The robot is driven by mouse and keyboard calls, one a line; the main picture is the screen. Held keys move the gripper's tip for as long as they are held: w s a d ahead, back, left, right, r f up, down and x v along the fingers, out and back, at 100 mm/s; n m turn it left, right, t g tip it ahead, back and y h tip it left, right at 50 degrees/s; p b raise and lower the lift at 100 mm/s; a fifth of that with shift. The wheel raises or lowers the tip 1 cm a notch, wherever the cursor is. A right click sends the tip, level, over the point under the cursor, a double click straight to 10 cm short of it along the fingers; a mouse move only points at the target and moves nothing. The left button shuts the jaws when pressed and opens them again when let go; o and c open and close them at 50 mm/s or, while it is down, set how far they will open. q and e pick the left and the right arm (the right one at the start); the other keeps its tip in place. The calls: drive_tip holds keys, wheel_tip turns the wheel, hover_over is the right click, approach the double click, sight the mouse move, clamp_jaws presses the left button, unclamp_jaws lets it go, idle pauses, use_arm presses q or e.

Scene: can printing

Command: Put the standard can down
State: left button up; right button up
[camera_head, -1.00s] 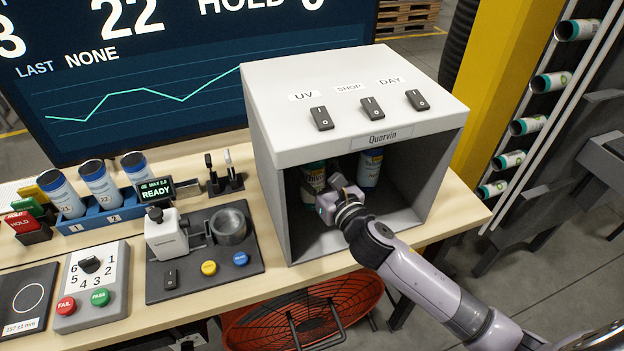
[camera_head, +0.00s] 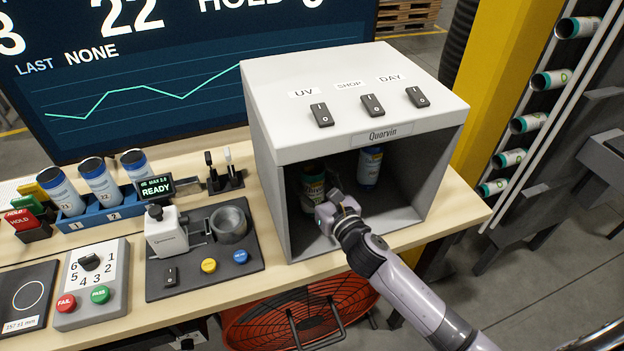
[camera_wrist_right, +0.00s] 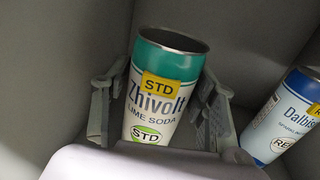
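The standard can, teal and cream with a yellow STD tag and "Zhivolt" lettering, stands upright inside the grey booth at its left side (camera_head: 312,186). It fills the middle of the right wrist view (camera_wrist_right: 160,95). My right gripper (camera_head: 335,203) reaches into the booth from the front. In the wrist view its two fingers (camera_wrist_right: 158,112) are spread on either side of the can, with gaps showing between them and its wall. The can's base is partly hidden by the gripper. My left gripper is not in view.
A blue and white can (camera_head: 370,167) stands at the booth's back right, also in the wrist view (camera_wrist_right: 283,112). The booth's (camera_head: 355,95) walls and top enclose the arm. Bare booth floor lies to the right. A fixture (camera_head: 205,250) stands left of the booth.

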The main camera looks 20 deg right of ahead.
drive_tip(key=shift+o, duration=1.1)
drive_tip(key=shift+r, duration=0.25)
drive_tip(key=s+d+b, duration=0.2)
drive_tip(key=s, duration=0.9)
drive_tip(key=shift+s+d+b, duration=0.2)
drive_tip(key=shift+s+b, duration=0.1)
drive_tip(key=shift+s, duration=0.1)
